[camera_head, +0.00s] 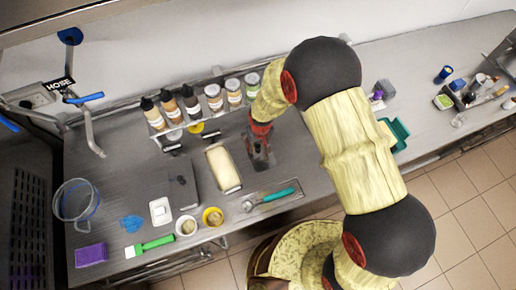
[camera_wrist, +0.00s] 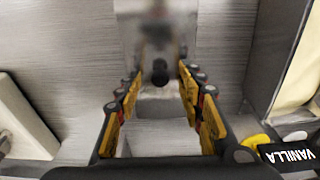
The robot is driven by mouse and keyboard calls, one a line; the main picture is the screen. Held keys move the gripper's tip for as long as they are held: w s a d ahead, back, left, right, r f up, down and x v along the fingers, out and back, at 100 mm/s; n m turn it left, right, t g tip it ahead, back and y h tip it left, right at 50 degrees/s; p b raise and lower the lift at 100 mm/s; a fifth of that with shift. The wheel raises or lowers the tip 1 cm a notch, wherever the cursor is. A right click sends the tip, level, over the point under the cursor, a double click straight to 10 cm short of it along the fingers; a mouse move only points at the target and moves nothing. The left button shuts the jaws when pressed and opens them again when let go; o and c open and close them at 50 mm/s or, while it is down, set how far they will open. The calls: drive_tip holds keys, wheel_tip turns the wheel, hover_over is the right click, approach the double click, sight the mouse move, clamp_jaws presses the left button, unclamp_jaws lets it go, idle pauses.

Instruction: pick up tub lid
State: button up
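My gripper (camera_head: 260,157) reaches down to the counter just right of an open metal tub of pale ice cream (camera_head: 222,167). The wrist view shows the gripper (camera_wrist: 162,60) with its two fingers apart. A black knob (camera_wrist: 160,73) shows between them, with grey metal around it; this looks like a lid, but its edges are blurred and partly hidden by the fingers. I cannot see the knob touching either finger. A dark grey flat plate with a black handle (camera_head: 183,187), also lid-like, lies left of the tub.
Several topping bottles and jars (camera_head: 192,104) stand in a rack behind. A teal-handled scoop (camera_head: 272,197) lies in front. The tub's rim (camera_wrist: 278,60) is close on the right.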

drive_tip(key=shift+c, duration=0.4)
clamp_jaws()
drive_tip(key=shift+r, duration=0.1)
